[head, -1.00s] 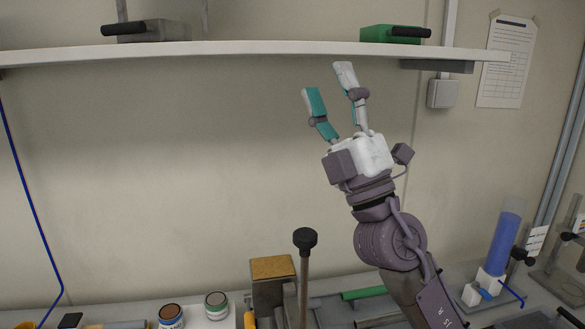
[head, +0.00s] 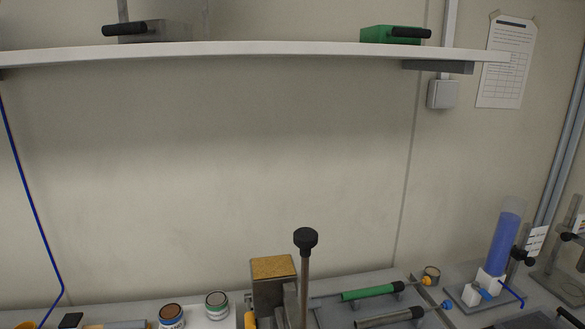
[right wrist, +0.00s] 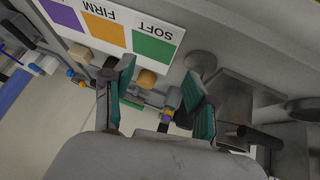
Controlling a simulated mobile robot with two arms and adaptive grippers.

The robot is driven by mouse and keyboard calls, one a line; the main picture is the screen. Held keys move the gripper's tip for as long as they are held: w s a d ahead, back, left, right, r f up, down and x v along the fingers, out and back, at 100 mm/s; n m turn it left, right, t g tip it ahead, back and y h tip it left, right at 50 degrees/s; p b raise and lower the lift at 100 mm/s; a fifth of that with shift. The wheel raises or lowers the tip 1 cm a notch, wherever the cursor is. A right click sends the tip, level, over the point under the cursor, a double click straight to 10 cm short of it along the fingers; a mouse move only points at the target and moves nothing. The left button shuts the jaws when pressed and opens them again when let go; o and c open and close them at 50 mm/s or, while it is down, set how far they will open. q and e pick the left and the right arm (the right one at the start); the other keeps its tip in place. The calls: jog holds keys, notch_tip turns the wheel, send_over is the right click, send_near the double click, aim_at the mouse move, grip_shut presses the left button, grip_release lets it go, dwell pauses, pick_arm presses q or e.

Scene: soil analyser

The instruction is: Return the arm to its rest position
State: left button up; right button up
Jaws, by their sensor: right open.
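My right gripper (right wrist: 160,110) shows only in the right wrist view. Its two teal-padded fingers are apart, and I see nothing held between them. A card (right wrist: 150,38) with purple, orange and green patches, lettered "FIRM" and "SOFT", lies beyond the fingers in that view. The right arm is out of the head view. My left gripper is in neither view.
In the head view, a shelf (head: 250,52) spans the wall above the bench. A black-knobbed lever (head: 305,240), a green-handled tool (head: 370,293), two cans (head: 216,305) and a blue cylinder (head: 504,240) stand or lie on the bench.

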jog(key=s+f+g+y, duration=0.1)
jog(key=s+f+g, duration=0.3)
jog(key=s, duration=0.7)
notch_tip(320, 180, down, 29)
jog(key=a+g+b, duration=0.1)
jog(key=b, duration=0.2)
jog(key=s+d+f+g+b, duration=0.1)
jog(key=s+d+f+b, duration=0.1)
jog(key=s+f, duration=1.5)
jog(key=shift+d+f+n+b, duration=0.3)
jog(key=shift+d+f, duration=0.2)
jog(key=shift+f, duration=0.45)
